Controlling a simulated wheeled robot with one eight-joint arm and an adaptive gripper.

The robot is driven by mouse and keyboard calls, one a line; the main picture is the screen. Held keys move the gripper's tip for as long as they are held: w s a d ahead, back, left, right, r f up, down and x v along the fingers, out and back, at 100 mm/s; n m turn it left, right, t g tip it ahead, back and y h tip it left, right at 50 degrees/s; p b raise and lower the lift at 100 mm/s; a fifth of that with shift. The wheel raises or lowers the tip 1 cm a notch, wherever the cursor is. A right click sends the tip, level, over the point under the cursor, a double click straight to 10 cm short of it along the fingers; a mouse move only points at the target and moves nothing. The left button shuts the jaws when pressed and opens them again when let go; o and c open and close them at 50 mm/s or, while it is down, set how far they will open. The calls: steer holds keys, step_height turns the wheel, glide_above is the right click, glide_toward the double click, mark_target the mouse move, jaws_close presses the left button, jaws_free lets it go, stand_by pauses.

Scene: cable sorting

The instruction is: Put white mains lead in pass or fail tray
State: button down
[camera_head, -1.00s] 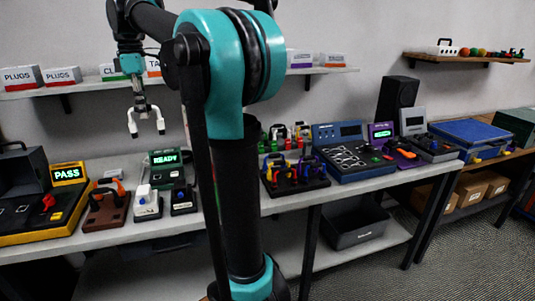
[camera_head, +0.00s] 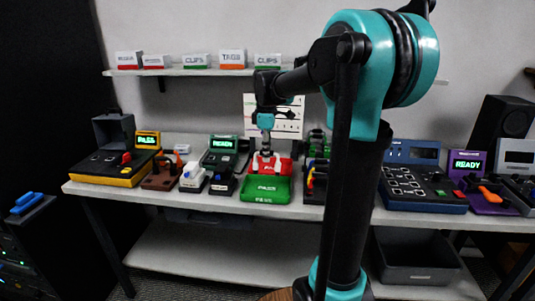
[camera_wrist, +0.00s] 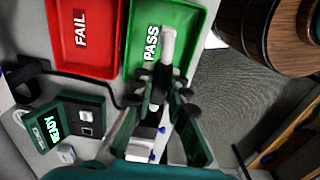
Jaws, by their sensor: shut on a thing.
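My gripper (camera_wrist: 166,82) is shut on a slim white piece (camera_wrist: 168,46), which I take to be the white mains lead. The piece sticks out past the fingertips and overlaps the right part of the green PASS tray (camera_wrist: 187,16) in the wrist view. Its height above the tray is unclear. The red FAIL tray (camera_wrist: 62,62) lies left of the green one. In the head view my gripper (camera_head: 265,163) is by the red tray (camera_head: 285,166), behind the green tray (camera_head: 266,199). The held piece is too small to make out there.
A green-screened READY unit (camera_head: 223,146) and white and black blocks (camera_head: 193,178) stand left of the trays. A yellow-edged tester (camera_head: 97,168) stands by a PASS display (camera_head: 147,139). A rack of coloured-handled items (camera_head: 314,178) is close right of the trays.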

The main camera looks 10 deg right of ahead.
steer(key=shift+f, duration=2.85)
steer(key=shift+f, duration=0.9)
stand_by(0.3)
steer(key=c, duration=0.9)
jaws_free()
steer(key=shift+o, duration=0.2)
steer(key=shift+r, duration=0.15)
steer(key=shift+r, duration=3.85)
steer(key=shift+a, duration=0.1)
